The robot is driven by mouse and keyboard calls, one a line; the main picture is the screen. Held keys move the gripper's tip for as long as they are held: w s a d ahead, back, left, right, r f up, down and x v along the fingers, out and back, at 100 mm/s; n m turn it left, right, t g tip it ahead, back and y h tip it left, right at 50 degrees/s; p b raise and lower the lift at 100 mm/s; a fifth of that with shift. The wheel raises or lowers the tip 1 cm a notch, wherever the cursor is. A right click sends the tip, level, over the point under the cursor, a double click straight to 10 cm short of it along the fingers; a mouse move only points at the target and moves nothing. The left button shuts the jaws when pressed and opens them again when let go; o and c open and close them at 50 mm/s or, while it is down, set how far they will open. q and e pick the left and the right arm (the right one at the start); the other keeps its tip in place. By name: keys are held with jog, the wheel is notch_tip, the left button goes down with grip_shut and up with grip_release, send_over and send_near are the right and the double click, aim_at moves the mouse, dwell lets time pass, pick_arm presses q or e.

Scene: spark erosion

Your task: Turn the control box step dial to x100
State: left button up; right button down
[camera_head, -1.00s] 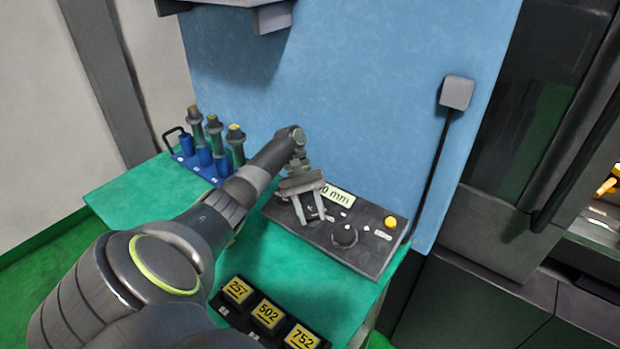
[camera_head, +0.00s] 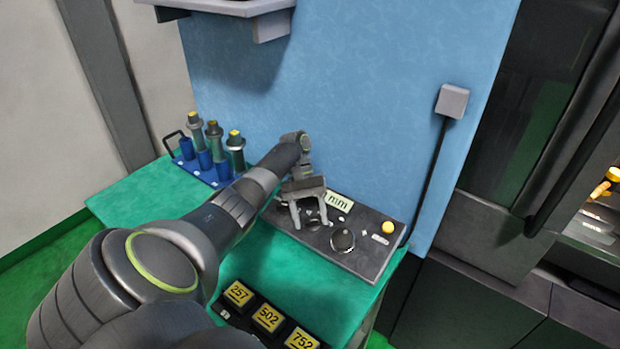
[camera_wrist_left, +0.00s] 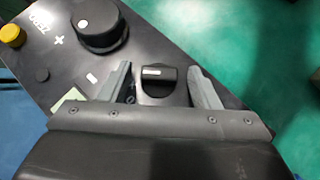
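The dark control box (camera_head: 362,262) lies on the green table, with a display, a large round knob (camera_head: 342,240) and a yellow button (camera_head: 388,227). My left gripper (camera_head: 311,224) is over its left part. In the left wrist view the gripper (camera_wrist_left: 165,85) is open, its fingers on either side of a small black dial (camera_wrist_left: 158,82) with a white mark. A gap shows between each finger and the dial; I cannot tell the height. The large knob (camera_wrist_left: 98,22) lies beyond the fingers. The dial's scale labels are not readable. My right gripper is not in view.
A blue rack (camera_head: 196,168) with several grey holders stands at the back left. A black tray with yellow blocks marked 257, 502 and 752 (camera_head: 268,318) lies in front. A blue panel (camera_head: 370,110) rises behind the box, with a cabled grey box (camera_head: 452,101) on the right.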

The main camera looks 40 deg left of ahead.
pick_arm(q)
jog(key=p+v, duration=0.2)
jog(key=v, duration=1)
dwell(0.3)
dwell(0.5)
